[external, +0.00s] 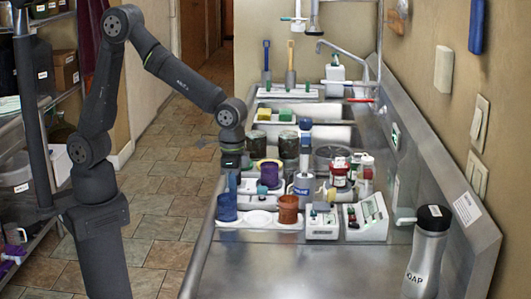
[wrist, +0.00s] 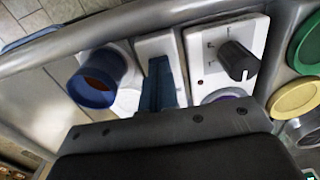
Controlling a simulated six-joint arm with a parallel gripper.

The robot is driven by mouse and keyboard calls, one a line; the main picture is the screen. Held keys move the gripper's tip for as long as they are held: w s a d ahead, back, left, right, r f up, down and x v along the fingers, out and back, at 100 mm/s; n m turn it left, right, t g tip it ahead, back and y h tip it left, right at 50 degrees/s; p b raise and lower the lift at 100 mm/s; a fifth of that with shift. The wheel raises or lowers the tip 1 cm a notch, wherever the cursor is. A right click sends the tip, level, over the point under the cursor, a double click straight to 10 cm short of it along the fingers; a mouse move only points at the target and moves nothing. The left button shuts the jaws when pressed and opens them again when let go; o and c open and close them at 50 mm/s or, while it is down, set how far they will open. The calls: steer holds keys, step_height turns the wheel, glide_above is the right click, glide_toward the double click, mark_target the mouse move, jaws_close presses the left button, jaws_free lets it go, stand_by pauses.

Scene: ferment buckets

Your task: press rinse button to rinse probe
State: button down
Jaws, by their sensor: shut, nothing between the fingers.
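My gripper (external: 231,186) is shut and empty, with its blue fingers pointing down at the left edge of the counter, just behind the blue cup (external: 227,207). In the wrist view the shut fingers (wrist: 160,68) stand over a narrow white piece between the blue cup (wrist: 92,88) and a white box (wrist: 212,48) with a dark knob (wrist: 237,60). The fingers cover part of that piece, and I cannot tell if they touch it. No rinse button or probe can be made out for certain.
A reddish-brown cup (external: 288,209) and a white meter (external: 367,217) stand nearby. A purple cup (external: 269,175) and dark jars (external: 289,145) crowd the area behind. A steel bottle (external: 426,255) stands at front right. The front counter (external: 290,268) is clear.

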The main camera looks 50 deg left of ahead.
steer(key=shift+r, duration=2.85)
steer(key=a+r+n+t+h, duration=0.1)
steer(key=a+r, duration=0.2)
steer(key=a, duration=0.7)
steer(key=a+r+n+t+h, duration=0.1)
steer(key=a+r, duration=0.2)
steer(key=a, duration=0.7)
steer(key=s+a+f+n+t, duration=0.1)
steer(key=s+a+f, duration=0.2)
steer(key=a, duration=0.4)
steer(key=s+a+f+n+t, duration=0.1)
steer(key=s+a+f+t, duration=0.1)
steer(key=s+a, duration=0.3)
steer(key=a+f, duration=0.1)
steer(key=a, duration=0.2)
steer(key=shift+a, duration=0.15)
steer(key=c, duration=2.2)
jaws_free()
